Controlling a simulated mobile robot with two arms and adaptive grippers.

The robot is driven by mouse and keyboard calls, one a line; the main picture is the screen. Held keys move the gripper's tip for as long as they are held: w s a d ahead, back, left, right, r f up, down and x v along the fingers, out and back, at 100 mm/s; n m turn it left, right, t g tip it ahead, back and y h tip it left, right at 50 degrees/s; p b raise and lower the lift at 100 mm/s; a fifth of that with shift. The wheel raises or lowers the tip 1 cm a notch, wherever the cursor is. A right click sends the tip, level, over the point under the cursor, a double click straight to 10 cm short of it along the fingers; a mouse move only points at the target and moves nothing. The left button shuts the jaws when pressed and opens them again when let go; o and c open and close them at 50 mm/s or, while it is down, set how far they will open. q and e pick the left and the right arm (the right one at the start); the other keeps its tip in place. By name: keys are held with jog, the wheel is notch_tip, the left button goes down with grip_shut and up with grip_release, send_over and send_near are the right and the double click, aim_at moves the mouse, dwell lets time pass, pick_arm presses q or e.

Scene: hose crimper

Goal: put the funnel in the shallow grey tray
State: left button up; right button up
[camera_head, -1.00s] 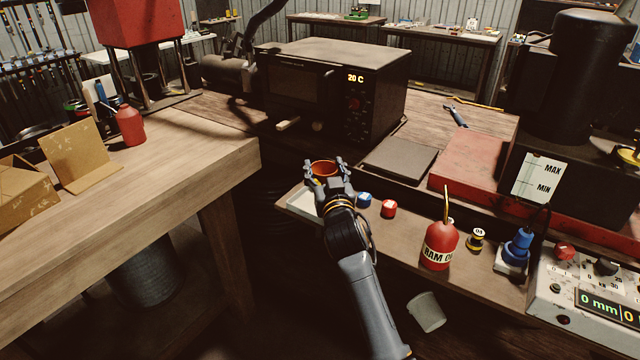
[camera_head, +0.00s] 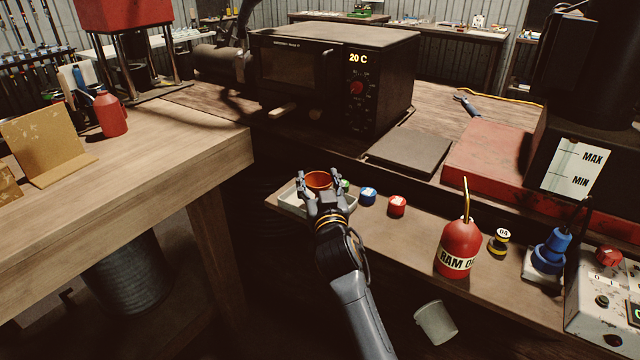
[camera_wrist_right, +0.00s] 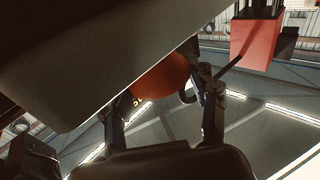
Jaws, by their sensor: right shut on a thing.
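The funnel (camera_head: 319,180) is orange-red and sits between the fingers of my right gripper (camera_head: 320,184), which is shut on it. In the head view they are over the shallow grey tray (camera_head: 287,199), a pale tray at the left end of the narrow shelf. I cannot tell whether the funnel touches the tray. In the right wrist view the funnel (camera_wrist_right: 163,76) shows as an orange round shape, partly hidden by a large grey flat surface. My left gripper is not in view.
Blue and red caps (camera_head: 397,206) stand on the shelf just right of the tray, with a green one partly hidden by the gripper. A red oil can (camera_head: 460,248) stands further right. A dark oven (camera_head: 335,80) is behind. A wooden table (camera_head: 120,175) is at left.

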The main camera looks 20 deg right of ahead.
jog(key=shift+s, duration=0.1)
jog(key=shift+a, duration=0.15)
jog(key=o, duration=1)
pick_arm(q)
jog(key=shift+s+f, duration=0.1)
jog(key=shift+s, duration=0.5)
pick_arm(e)
jog(key=shift+o, duration=0.2)
jog(key=shift+s+r, duration=0.1)
pick_arm(q)
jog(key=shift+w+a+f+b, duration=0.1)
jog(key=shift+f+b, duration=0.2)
jog(key=shift+b, duration=0.1)
pick_arm(e)
jog(key=s+a, duration=0.1)
jog(key=s, duration=1)
jog(key=shift+s+a+f, duration=0.35)
jog(key=shift+f, duration=0.05)
